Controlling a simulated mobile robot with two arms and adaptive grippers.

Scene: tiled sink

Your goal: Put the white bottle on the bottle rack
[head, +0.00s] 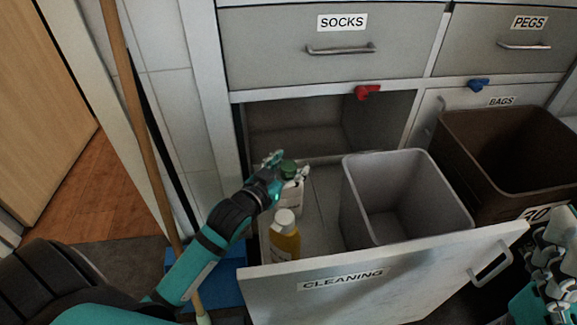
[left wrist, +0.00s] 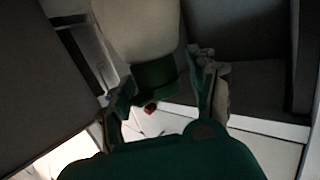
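The white bottle (head: 288,201) with a green cap stands at the left side of the pulled-out drawer marked CLEANING, partly hidden by my left gripper. My left gripper (head: 274,163) is at its cap. In the left wrist view the white bottle (left wrist: 135,28) and its green cap (left wrist: 156,82) show beyond my left gripper (left wrist: 165,88). Its fingers are spread to either side of the cap; firm contact does not show. My right gripper (head: 553,262) is at the right edge, partly cut off, and its opening is unclear. I cannot make out a bottle rack.
A yellow bottle (head: 285,238) with a white cap stands in front of the white bottle. A grey bin (head: 408,165) fills the drawer's right part, with a brown bin (head: 480,170) further right. A wooden pole (head: 140,130) stands left.

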